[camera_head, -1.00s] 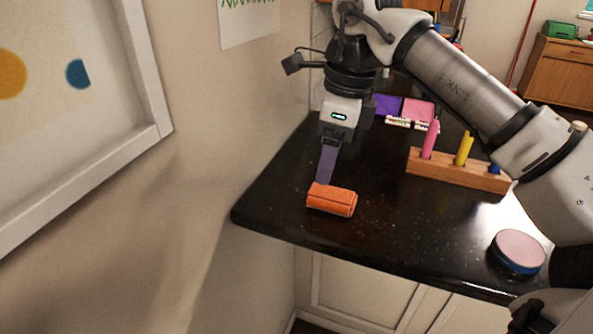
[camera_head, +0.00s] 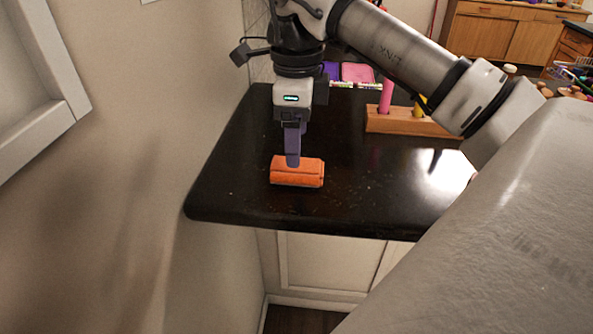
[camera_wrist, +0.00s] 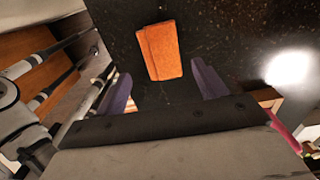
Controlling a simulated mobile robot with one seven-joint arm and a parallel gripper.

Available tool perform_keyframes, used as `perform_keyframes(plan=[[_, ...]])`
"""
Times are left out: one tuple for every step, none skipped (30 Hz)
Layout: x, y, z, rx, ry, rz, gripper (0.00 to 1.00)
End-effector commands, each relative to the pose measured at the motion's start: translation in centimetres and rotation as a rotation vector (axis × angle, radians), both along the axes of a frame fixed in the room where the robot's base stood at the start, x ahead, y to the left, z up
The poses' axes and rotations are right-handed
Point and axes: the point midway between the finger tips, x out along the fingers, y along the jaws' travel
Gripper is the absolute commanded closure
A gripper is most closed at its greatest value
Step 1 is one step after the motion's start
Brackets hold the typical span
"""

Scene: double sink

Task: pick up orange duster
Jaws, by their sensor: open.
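The orange duster (camera_head: 297,173) lies on the black countertop (camera_head: 232,190) near its left front part. It also shows in the wrist view (camera_wrist: 160,51), beyond the fingertips and roughly in line with the gap between them. My gripper (camera_head: 293,163) points down above and just behind the duster in the head view, its purple fingers overlapping the duster's far edge. In the wrist view the two purple fingers of my gripper (camera_wrist: 160,80) stand apart with nothing between them. I cannot tell the exact height of the fingertips above the duster.
A wooden holder (camera_head: 410,124) with a pink marker (camera_head: 386,96) and a yellow one stands to the right and behind. Purple and pink pads (camera_head: 357,72) lie farther back. A wall is close on the left. The counter's front edge is near the duster, with clear surface on its right.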

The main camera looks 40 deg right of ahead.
Motion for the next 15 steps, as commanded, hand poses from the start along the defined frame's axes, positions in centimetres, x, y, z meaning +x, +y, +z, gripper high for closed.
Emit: perform_keyframes(plan=[[0.0,0.0,-0.9,0.0,0.0,0.0,0.29],[0.0,0.0,-1.0,0.0,0.0,0.0,0.29],[0.0,0.0,-1.1,0.0,-0.001,0.0,0.29],[0.0,0.0,-1.2,0.0,-0.001,0.0,0.29],[0.1,0.0,-1.3,0.001,-0.001,0.0,0.29],[0.1,-0.1,-1.5,0.001,-0.001,0.0,0.29],[0.1,-0.1,-1.8,0.0,0.0,0.0,0.29],[0.2,-0.2,-2.2,0.0,0.0,0.0,0.29],[0.2,-0.2,-2.7,0.0,0.0,-0.001,0.29],[0.3,-0.3,-3.2,0.0,0.0,-0.001,0.29],[0.3,-0.4,-3.7,0.0,0.0,-0.001,0.29],[0.4,-0.5,-4.3,-0.001,0.001,-0.001,0.29],[0.5,-0.5,-4.8,-0.001,0.001,-0.001,0.29],[0.5,-0.5,-5.2,-0.001,-0.001,-0.001,0.29],[0.5,-0.5,-5.6,-0.002,-0.001,-0.001,0.29]])
